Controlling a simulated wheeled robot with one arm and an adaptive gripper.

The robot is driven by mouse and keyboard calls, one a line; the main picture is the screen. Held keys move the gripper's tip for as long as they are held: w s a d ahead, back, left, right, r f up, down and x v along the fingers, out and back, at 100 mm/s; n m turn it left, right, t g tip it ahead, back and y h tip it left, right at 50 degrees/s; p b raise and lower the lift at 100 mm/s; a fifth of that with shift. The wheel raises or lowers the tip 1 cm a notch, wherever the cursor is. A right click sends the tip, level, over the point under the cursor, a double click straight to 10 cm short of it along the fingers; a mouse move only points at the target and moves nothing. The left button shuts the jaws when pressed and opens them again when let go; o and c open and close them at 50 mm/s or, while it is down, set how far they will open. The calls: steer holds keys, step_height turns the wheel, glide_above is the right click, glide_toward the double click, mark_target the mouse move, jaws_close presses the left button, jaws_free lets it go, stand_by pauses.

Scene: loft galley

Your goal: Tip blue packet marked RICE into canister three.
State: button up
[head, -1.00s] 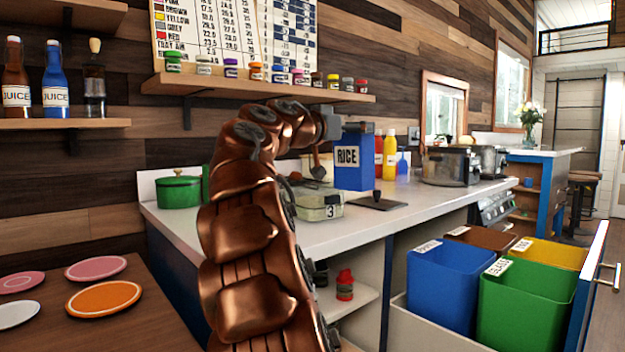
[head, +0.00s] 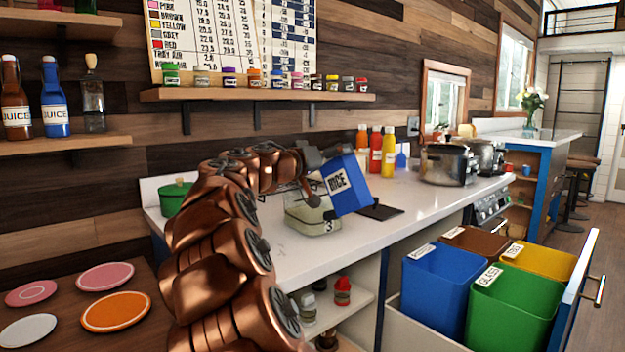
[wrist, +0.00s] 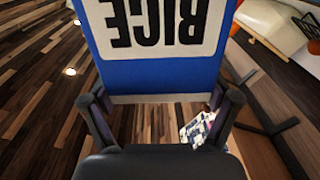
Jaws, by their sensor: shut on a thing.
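The blue packet marked RICE (head: 350,187) is in the air above the counter, tilted, with its top leaning left. My gripper (head: 318,160) is shut on it from the upper left. In the wrist view the packet (wrist: 155,70) fills the space between my two fingers (wrist: 158,105), and its label reads upside down. I cannot tell whether any rice is falling.
A dark flat board (head: 382,211) lies right of the canister. Sauce bottles (head: 376,150) and a metal pot (head: 446,163) stand farther back. A green pot (head: 174,197) stands at the left. A spice shelf (head: 260,95) runs above. An open drawer holds several bins (head: 514,305).

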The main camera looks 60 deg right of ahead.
mark_target(324, 169)
steer(key=r+p, duration=0.1)
steer(key=p, duration=0.1)
steer(key=w+n+p, duration=0.1)
steer(key=p, duration=0.1)
steer(key=shift+w+d+r+n, duration=0.15)
steer(key=shift+w+r+n, duration=0.15)
steer(key=shift+r, duration=0.1)
steer(key=shift+f+p, duration=0.35)
steer(key=shift+p, duration=0.3)
steer(key=shift+w+d+f+n+p, duration=0.1)
steer(key=shift+w+f+n+p, duration=0.15)
steer(key=shift+n+p, duration=0.7)
steer(key=p, duration=0.2)
steer(key=f+n+p, duration=0.1)
steer(key=p, duration=0.1)
steer(key=shift+w+f+n+p, duration=0.25)
steer(key=shift+w+f+p, duration=0.05)
steer(key=shift+p, duration=0.1)
steer(key=n+p, duration=0.1)
steer(key=p, duration=0.1)
steer(key=shift+w+f+p, duration=0.1)
steer(key=shift+f+p, duration=0.1)
steer(key=shift+p, duration=0.1)
steer(key=shift+f, duration=0.4)
steer(key=shift+w+d+f+n+p, duration=0.15)
steer(key=shift+f+n+p, duration=0.3)
steer(key=shift+p, duration=1.05)
steer(key=shift+w+f+n+p, duration=0.2)
steer(key=shift+n+p, duration=0.45)
steer(key=shift+p, duration=0.85)
